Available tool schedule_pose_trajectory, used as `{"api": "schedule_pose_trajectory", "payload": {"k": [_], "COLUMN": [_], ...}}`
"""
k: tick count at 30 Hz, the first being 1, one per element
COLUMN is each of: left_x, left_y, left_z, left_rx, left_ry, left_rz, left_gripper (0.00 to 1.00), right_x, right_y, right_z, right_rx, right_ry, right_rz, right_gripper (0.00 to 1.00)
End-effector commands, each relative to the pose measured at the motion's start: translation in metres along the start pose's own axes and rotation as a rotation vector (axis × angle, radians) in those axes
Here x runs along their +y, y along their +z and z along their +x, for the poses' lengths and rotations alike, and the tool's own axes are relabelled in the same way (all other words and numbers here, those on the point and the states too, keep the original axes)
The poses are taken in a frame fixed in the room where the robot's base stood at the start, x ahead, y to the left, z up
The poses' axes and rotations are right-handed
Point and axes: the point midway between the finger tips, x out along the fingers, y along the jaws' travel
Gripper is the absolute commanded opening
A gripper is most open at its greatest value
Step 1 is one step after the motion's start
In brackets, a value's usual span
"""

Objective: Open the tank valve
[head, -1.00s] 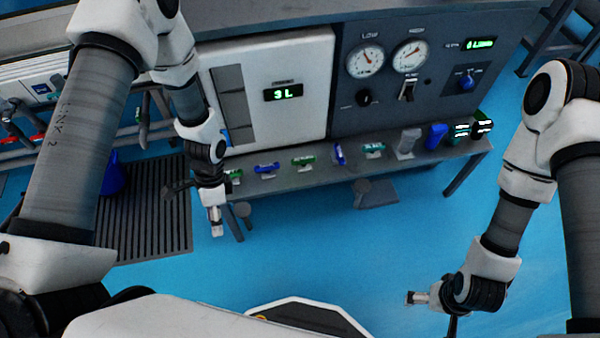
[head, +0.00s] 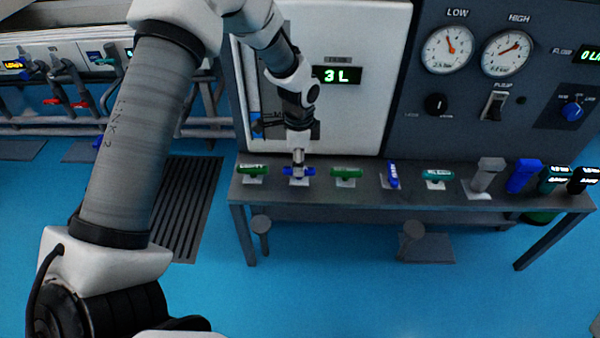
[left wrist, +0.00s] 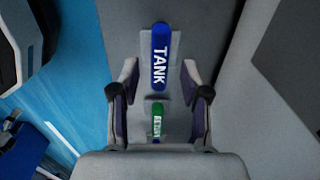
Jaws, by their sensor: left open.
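The tank valve is a blue handle marked TANK (left wrist: 160,57) in the left wrist view, on a grey plate. Its lower part shows between the fingertips of my left gripper (left wrist: 159,78), with a gap on each side. The fingers are open and empty, and I cannot tell how far above the handle they are. In the head view my left gripper (head: 298,160) points down over a blue handle (head: 287,171) lying left-right on the bench, partly covered by the gripper. My right gripper is out of view.
A green handle (left wrist: 157,120) shows between the fingers in the left wrist view. Green handles (head: 347,173) flank the blue one on the grey bench (head: 330,200). Another blue handle (head: 393,175), set crosswise, is farther right. The white cabinet (head: 365,100) rises close behind.

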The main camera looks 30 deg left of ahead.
Motion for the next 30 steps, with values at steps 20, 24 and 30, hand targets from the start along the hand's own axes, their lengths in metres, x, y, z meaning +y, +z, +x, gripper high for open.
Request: {"api": "schedule_pose_trajectory", "payload": {"k": [20, 24, 30], "left_x": [0.0, 0.0, 0.001], "left_y": [0.0, 0.0, 0.0], "left_z": [0.021, 0.02, 0.017], "left_rx": [0.0, 0.0, -0.001], "left_ry": [0.0, 0.001, 0.002], "left_rz": [0.0, -0.007, -0.058], "left_gripper": [0.0, 0.0, 0.0], "right_x": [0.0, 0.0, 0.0], "right_y": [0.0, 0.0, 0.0], "right_z": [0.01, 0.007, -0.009], "right_rx": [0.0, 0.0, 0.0], "right_ry": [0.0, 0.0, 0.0], "right_rz": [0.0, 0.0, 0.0], "right_gripper": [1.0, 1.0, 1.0]}}
